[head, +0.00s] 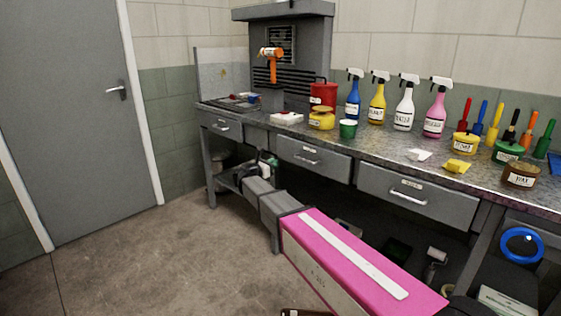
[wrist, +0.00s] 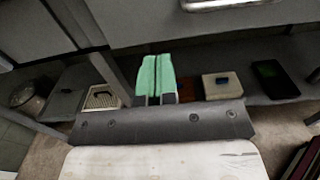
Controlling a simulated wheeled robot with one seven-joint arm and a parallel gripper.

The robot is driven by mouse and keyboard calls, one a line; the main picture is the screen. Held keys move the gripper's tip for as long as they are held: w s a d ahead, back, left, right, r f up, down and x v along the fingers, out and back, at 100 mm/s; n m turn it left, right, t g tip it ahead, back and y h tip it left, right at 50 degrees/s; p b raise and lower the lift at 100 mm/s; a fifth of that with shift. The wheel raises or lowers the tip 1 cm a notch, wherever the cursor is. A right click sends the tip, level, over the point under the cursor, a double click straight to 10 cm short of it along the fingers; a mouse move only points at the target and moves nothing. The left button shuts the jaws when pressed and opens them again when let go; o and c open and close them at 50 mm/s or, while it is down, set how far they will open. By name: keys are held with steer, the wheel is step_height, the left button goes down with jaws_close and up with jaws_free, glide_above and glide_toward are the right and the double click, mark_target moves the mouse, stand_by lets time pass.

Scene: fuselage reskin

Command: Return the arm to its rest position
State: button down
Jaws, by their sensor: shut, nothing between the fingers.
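My gripper (head: 268,160) is low in front of the workbench's left drawers in the head view, at the end of my outstretched arm. In the wrist view its two green fingers (wrist: 156,75) stand side by side, closed together with nothing between them. Beyond them is the space under the bench with its lower shelf (wrist: 215,55). In the head view my arm runs from the bottom right toward the bench's left part and hides some of the lower shelf.
The workbench (head: 385,165) carries spray bottles (head: 404,105), tins and brushes. Its drawers (head: 314,160) are shut. A white box (wrist: 222,86), a dark flat item (wrist: 275,80) and a metal pot (wrist: 32,98) are below. Open floor (head: 150,255) lies left, before a grey door (head: 75,110).

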steer(key=s+d+f+m+g+y, duration=0.1)
steer(key=s+d+f+m+g, duration=0.5)
steer(key=d, duration=0.6)
steer(key=s+d+f+m+g+y, duration=0.25)
steer(key=s+d+f+m, duration=0.55)
steer(key=d, duration=0.4)
steer(key=s+d+f+m+g+y, duration=0.2)
steer(key=s+d+f+m+y, duration=0.1)
steer(key=s+m, duration=0.4)
steer(key=s+d+f+m+g+y, duration=0.3)
steer(key=s+d+f+m+y, duration=0.1)
steer(key=s+m, duration=0.3)
steer(key=shift+s+d+f+g, duration=0.4)
steer(key=shift+s+d, duration=0.5)
steer(key=shift+s, duration=0.35)
steer(key=c, duration=1.8)
jaws_free()
steer(key=shift+y, duration=0.25)
